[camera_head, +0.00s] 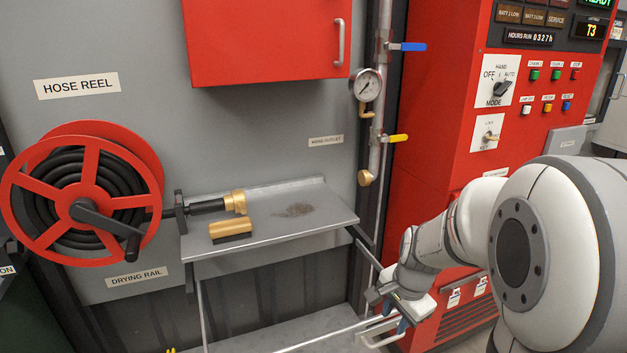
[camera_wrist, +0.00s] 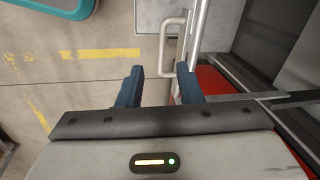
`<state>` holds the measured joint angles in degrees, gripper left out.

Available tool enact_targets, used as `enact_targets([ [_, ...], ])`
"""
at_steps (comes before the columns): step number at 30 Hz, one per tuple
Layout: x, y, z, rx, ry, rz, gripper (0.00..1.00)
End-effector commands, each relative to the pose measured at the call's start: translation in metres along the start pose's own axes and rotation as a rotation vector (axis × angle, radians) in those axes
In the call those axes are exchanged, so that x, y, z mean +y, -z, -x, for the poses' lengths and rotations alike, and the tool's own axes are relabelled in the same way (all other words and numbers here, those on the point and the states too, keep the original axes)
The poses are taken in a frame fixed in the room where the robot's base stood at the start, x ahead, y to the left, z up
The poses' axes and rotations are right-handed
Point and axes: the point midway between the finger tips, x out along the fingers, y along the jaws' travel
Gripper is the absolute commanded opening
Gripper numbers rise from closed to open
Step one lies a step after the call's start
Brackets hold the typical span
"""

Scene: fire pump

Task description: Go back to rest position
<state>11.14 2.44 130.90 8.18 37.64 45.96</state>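My gripper (camera_wrist: 160,87) shows in the wrist view with its two blue fingers spread apart. A light metal bar handle (camera_wrist: 167,45) shows beyond the gap between the fingers; I cannot tell how far off it is. In the head view my white arm reaches from the right, and my gripper (camera_head: 401,318) is low, right of the grey shelf (camera_head: 320,205) and in front of the red control cabinet (camera_head: 435,130). Its fingers are small and partly hidden there.
The hose reel (camera_head: 85,195) is at the left, its nozzle (camera_head: 235,201) over the shelf. A brush-like block (camera_head: 231,230) and a dark stain lie on the shelf. A vertical pipe with a gauge (camera_head: 368,85) and a yellow lever (camera_head: 396,138) stands beside the cabinet.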

Motion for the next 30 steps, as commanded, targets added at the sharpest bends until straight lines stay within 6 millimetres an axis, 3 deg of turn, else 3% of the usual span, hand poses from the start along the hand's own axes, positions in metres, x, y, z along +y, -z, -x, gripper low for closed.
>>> enact_targets([
  [1, 0.001, -0.011, 0.022, 0.008, 0.007, 0.09, 0.33],
  [6, 0.022, -0.054, 0.079, 0.032, 0.007, 0.491, 0.33],
  [12, 0.053, -0.091, 0.122, 0.061, -0.009, 0.899, 0.33],
  [18, 0.071, -0.106, 0.137, 0.071, -0.024, 1.093, 0.33],
  [30, 0.073, -0.107, 0.137, 0.072, -0.026, 1.114, 0.33],
])
